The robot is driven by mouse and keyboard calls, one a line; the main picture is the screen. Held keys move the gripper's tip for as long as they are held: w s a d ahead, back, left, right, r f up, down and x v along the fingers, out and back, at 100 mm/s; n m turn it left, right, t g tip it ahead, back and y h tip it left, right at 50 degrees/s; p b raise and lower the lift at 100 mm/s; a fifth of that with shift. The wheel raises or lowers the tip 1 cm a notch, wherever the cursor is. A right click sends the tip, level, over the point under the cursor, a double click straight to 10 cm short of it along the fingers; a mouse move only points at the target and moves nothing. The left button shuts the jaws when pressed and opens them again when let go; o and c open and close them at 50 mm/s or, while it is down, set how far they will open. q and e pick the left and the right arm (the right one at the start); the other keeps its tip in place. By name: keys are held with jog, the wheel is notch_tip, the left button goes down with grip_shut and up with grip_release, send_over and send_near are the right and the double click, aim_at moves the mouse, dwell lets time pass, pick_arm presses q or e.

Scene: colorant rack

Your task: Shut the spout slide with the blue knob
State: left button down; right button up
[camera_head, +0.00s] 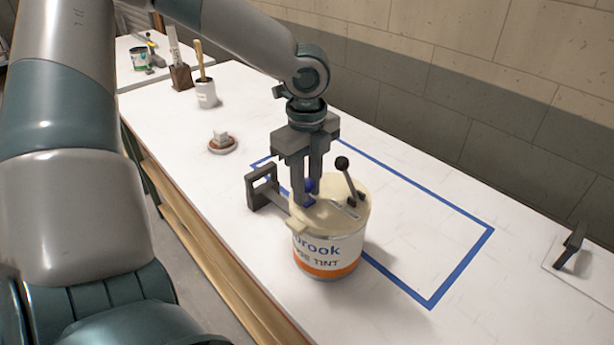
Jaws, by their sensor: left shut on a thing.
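A tint can (330,250) with a cream lid, a white label and an orange band stands upright on the white table. A blue knob (310,186) shows on the lid's left part, partly hidden by my gripper fingers. My left gripper (306,198) points straight down over the lid and is shut on the blue knob. The spout slide under the knob is mostly hidden, so I cannot tell its position. A lever with a black ball (343,164) rises from the lid's right side. My right gripper is not in view.
A grey bracket handle (262,188) sticks out at the can's left. Blue tape (462,268) outlines a rectangle on the table (400,225). A small dish (222,145), a brush pot (206,95) and a wooden block (181,78) stand behind. A dark handle (571,246) is at right.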

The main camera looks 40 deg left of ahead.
aim_at(295, 211)
pick_arm(q)
jog(key=shift+s, duration=0.15)
jog(key=shift+s+p, duration=0.35)
jog(key=shift+s, duration=0.65)
jog(key=shift+s+a+p, duration=0.1)
jog(key=shift+s+p, duration=0.3)
jog(key=shift+s, duration=0.1)
dwell(0.3)
jog(key=c, duration=1.4)
grip_release()
jog(key=shift+r, duration=0.1)
